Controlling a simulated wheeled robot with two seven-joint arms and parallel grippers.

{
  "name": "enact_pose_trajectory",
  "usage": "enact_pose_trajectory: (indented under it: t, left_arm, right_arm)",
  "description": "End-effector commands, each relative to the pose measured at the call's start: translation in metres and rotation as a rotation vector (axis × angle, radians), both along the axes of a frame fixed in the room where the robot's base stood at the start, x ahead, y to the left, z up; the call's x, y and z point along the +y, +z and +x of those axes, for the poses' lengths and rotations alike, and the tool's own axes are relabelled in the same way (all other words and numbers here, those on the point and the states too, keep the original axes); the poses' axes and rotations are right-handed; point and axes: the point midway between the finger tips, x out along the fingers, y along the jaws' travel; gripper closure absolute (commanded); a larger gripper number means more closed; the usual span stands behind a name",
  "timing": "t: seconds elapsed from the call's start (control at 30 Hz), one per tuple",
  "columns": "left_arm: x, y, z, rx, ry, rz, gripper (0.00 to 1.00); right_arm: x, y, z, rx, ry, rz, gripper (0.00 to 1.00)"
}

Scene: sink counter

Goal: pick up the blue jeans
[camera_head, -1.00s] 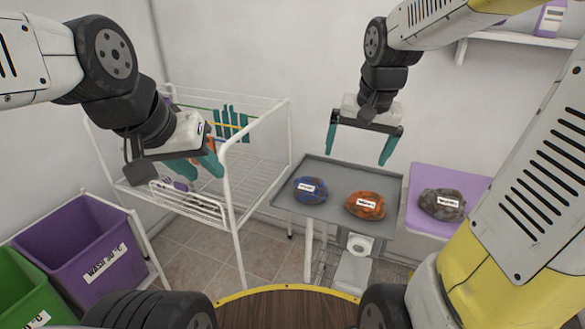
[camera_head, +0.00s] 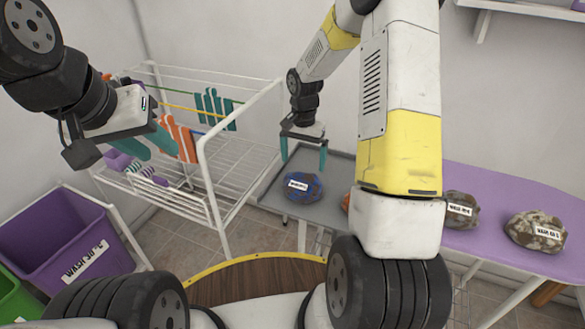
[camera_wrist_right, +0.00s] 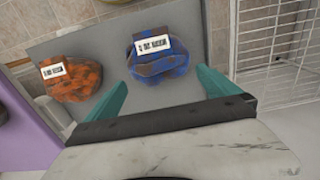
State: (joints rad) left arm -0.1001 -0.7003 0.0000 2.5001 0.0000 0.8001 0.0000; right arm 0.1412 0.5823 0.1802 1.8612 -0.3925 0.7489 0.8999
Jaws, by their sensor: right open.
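The blue jeans are a folded blue and dark bundle (camera_head: 303,187) with a white label, lying on the grey tray (camera_head: 270,186). My right gripper (camera_head: 304,160) is open, with its teal fingers above and just behind the bundle. In the right wrist view, the blue bundle (camera_wrist_right: 158,55) lies ahead of and between the open fingers, apart from them. My left gripper (camera_head: 160,148) is at the left, over the drying rack, with its two teal fingers apart; nothing shows between them.
An orange bundle (camera_wrist_right: 75,78) lies beside the blue one, mostly hidden by my right arm in the head view. Two labelled bundles (camera_head: 461,210) (camera_head: 537,232) sit on the purple ironing board (camera_head: 500,190). A white drying rack (camera_head: 215,150) and purple bin (camera_head: 65,235) stand left.

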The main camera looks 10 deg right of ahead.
Motion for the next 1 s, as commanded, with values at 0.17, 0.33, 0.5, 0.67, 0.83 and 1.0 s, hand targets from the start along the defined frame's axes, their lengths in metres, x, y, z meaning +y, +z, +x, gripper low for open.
enact_pose_trajectory:
  t: [0.17, 0.33, 0.5, 0.67, 0.83, 1.0]
  left_arm:
    - [0.0, 0.0, 0.0, 0.0, 0.0, 0.0, 0.64]
    - [0.0, 0.0, 0.0, 0.0, 0.0, 0.0, 0.64]
    - [0.0, 0.0, 0.0, 0.0, 0.0, 0.0, 0.64]
    - [0.0, 0.0, 0.0, 0.0, 0.0, 0.0, 0.64]
    - [0.0, 0.0, 0.0, 0.0, 0.0, 0.0, 0.64]
    - [0.0, 0.0, 0.0, 0.0, 0.0, 0.0, 0.64]
  right_arm:
    - [0.002, -0.028, -0.009, 0.004, 0.001, 0.001, 0.0]
    - [0.002, -0.042, -0.008, 0.001, 0.001, 0.0, 0.0]
    - [0.002, -0.043, -0.008, 0.0, 0.001, 0.0, 0.0]
    - [0.002, -0.043, -0.008, 0.0, 0.001, 0.0, 0.2]
    - [0.002, -0.043, -0.008, 0.0, 0.001, 0.0, 0.53]
    - [0.002, -0.042, -0.008, 0.0, 0.001, 0.0, 0.86]
